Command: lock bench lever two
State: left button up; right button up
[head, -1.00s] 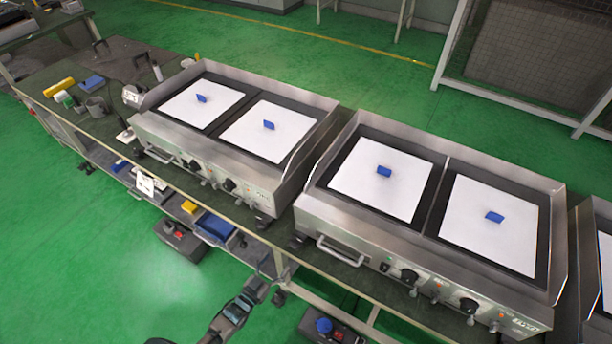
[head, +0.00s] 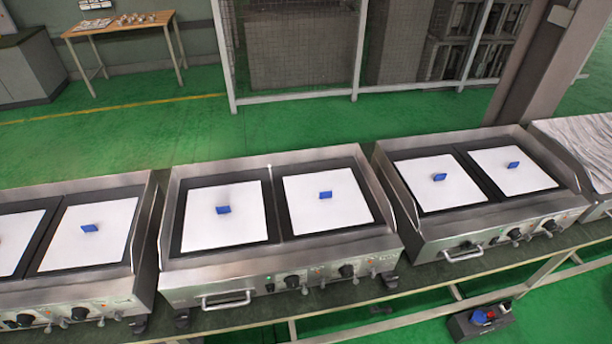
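The long bench (head: 420,282) runs across the view with several steel griddle units on it. I cannot make out a bench lever; the bench's lower parts are mostly hidden or cut off by the bottom edge. The middle griddle (head: 280,258) has two white plates, each with a small blue piece on it, and a front handle (head: 226,301) with dark knobs beside it. Neither of my grippers shows in the head view.
Another griddle (head: 490,222) stands to the right and one (head: 100,282) to the left. A dark box (head: 482,322) with blue and red parts is below the bench at right. Behind is open green floor (head: 150,135), then a wire cage (head: 300,50) and a wooden table (head: 118,22).

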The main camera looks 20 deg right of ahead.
aim_at(383, 310)
jog(key=z, duration=1.65)
